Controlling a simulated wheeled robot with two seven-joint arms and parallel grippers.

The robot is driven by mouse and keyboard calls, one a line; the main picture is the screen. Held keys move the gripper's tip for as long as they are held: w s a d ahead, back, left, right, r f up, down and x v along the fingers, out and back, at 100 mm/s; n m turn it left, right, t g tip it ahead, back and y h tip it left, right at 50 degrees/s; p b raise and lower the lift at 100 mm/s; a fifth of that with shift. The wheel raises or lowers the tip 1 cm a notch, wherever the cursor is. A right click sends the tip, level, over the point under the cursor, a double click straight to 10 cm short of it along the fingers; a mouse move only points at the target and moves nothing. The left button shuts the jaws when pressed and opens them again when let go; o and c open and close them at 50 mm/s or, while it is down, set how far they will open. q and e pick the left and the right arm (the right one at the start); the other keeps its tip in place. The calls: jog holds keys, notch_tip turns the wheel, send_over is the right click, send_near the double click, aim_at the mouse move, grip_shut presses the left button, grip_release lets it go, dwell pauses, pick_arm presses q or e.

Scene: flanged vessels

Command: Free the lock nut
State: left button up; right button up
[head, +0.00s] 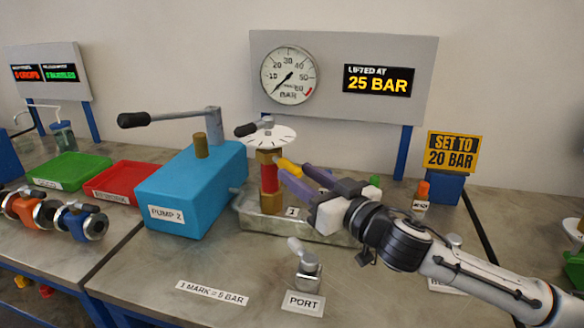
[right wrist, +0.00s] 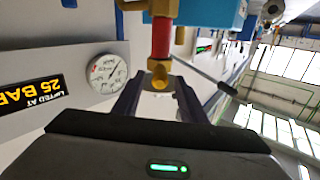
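The relief valve (head: 269,180) stands upright in a grey tray, with a red body between brass parts. Its upper brass hex (head: 266,157) looks like the lock nut, and a yellow tab (head: 289,167) sticks out from it toward my right gripper (head: 296,176). Above it is a white marked disc (head: 265,137) with a black-knobbed handle. My right gripper is open, its fingertips close to the tab. In the right wrist view, turned upside down, the brass tab end (right wrist: 159,75) lies between the separate fingertips (right wrist: 158,87). My left gripper is not in view.
A blue pump (head: 190,190) with a long lever stands left of the valve. A gauge board (head: 345,115) behind reads "LIFTED AT 25 BAR". A sign (head: 453,150) says "SET TO 20 BAR". A small port fitting (head: 308,270) stands in front. The front middle bench is mostly clear.

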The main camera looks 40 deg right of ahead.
aim_at(284, 165)
jog(key=shift+w, duration=1.7)
grip_shut()
